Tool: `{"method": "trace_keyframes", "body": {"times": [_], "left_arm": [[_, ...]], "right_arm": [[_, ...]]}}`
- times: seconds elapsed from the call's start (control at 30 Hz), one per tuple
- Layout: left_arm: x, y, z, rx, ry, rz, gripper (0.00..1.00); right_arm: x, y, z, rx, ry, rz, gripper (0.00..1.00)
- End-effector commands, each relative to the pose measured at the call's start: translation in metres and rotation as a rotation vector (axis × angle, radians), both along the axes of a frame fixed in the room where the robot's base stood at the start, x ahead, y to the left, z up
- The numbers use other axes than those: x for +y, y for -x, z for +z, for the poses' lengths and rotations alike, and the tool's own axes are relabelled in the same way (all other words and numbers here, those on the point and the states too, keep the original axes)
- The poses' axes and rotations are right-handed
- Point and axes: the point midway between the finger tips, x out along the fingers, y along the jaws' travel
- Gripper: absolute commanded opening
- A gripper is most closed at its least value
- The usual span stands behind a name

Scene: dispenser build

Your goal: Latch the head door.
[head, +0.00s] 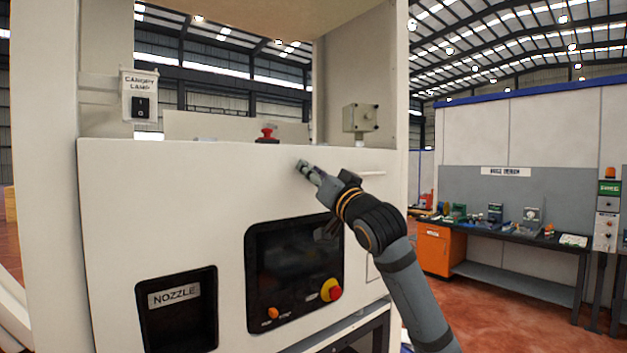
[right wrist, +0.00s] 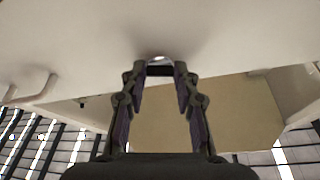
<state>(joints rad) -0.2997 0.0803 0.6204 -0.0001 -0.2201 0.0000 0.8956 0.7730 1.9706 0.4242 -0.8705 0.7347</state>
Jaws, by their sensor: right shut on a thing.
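The white front panel (head: 160,190), which looks like the head door, fills the middle of the head view. It looks closed against the machine. My right gripper (head: 303,166) is at the panel's upper edge, right of centre. In the right wrist view its fingertips (right wrist: 160,68) close around a small pale rounded piece (right wrist: 159,58) at the white face, which looks like the latch. The fingers hide most of that piece, and I cannot tell its turn. My left gripper is not in view.
A pale bar handle (head: 372,174) sits right of my gripper. A red button (head: 267,134) stands behind the panel's top edge. Below are a dark screen (head: 290,262), a red-yellow knob (head: 331,290) and the nozzle recess (head: 178,318). A workbench (head: 520,262) stands at the right.

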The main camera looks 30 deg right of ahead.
Motion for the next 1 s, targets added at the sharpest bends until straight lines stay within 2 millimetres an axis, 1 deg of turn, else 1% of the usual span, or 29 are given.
{"method": "trace_keyframes", "body": {"times": [0.03,0.2,1.0], "left_arm": [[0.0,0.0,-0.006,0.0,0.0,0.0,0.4],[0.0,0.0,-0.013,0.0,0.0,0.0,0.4],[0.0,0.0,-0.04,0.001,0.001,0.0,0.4]], "right_arm": [[0.002,0.001,0.0,-0.004,-0.046,0.003,0.0],[0.003,0.001,0.001,0.011,-0.208,0.003,0.0],[0.006,0.001,0.007,0.071,-0.949,0.002,0.0]]}}
